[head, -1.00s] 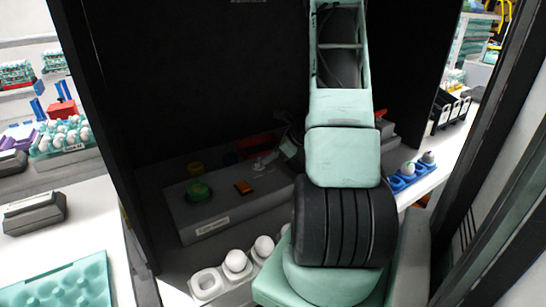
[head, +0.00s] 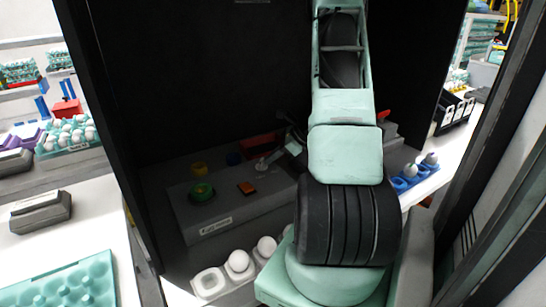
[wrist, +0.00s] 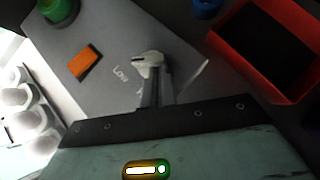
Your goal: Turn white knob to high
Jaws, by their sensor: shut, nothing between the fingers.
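The white knob (wrist: 148,60) sits on the sloped top of a grey control box (wrist: 105,35), with the word "Low" printed beside it. A dark mark shows on the knob's left side. My gripper (wrist: 154,82) is shut and empty, its fingertips right at the knob's near edge; I cannot tell if they touch. In the head view the knob (head: 262,164) is small, and my gripper (head: 287,147) is mostly hidden behind my arm. The "High" marking is not readable.
A red open bin (wrist: 272,45) is at the right in the wrist view. White eggs in cups (head: 239,262) stand in front of the box. Dark cabinet walls enclose the space.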

